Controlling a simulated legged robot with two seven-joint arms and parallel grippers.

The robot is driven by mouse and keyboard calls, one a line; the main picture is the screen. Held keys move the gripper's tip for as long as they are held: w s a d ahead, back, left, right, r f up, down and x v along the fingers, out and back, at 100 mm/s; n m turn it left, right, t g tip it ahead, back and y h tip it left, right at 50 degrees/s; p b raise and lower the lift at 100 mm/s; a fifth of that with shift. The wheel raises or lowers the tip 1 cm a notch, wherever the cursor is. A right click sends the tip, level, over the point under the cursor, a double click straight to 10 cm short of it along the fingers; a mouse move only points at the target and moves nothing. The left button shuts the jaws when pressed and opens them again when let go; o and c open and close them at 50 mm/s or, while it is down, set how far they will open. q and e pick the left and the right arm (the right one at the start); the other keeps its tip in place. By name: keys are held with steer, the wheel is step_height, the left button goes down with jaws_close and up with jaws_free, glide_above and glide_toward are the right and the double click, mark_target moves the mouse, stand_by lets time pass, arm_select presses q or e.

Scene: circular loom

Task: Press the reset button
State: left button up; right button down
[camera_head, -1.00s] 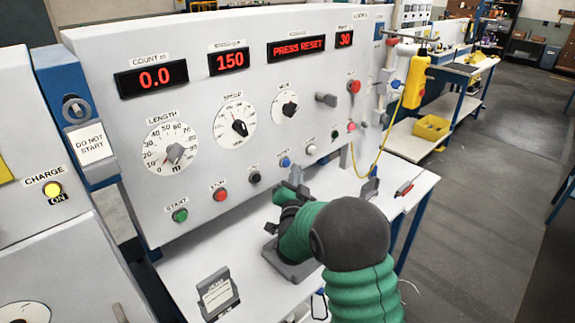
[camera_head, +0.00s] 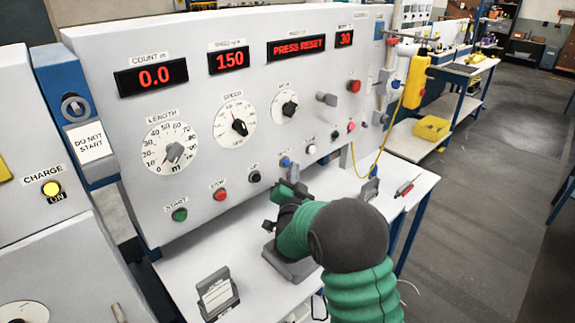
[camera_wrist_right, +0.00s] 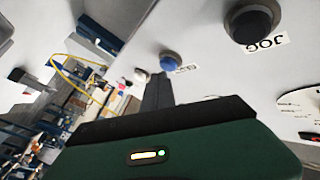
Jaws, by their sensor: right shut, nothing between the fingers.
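The control panel (camera_head: 215,120) carries a row of coloured push buttons along its lower part. A blue button (camera_head: 285,161) sits right of the black one; it also shows in the right wrist view (camera_wrist_right: 169,60), where its label is too small and blurred to read for sure. The display (camera_head: 298,47) reads PRESS RESET. My right gripper (camera_head: 291,184) is just below the blue button in the head view. In the wrist view its dark, shut fingers (camera_wrist_right: 157,90) point toward the panel close to the blue button; contact cannot be told. My left gripper is not in view.
The black JOG button (camera_wrist_right: 251,24) is close by in the wrist view. The green START (camera_head: 180,214) and red (camera_head: 220,194) buttons lie further left. A white table (camera_head: 205,265) runs below the panel, bearing a small card holder (camera_head: 217,295).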

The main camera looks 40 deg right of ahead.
steer(key=shift+w, duration=0.45)
stand_by(0.4)
stand_by(0.3)
steer(key=shift+s+b, duration=0.5)
steer(key=shift+s, duration=0.35)
steer(key=shift+s, duration=0.1)
steer(key=s, duration=0.1)
steer(key=s+b, duration=0.1)
steer(key=s, duration=0.2)
steer(key=shift+s+d, duration=0.25)
steer(key=shift+s, duration=0.15)
stand_by(0.8)
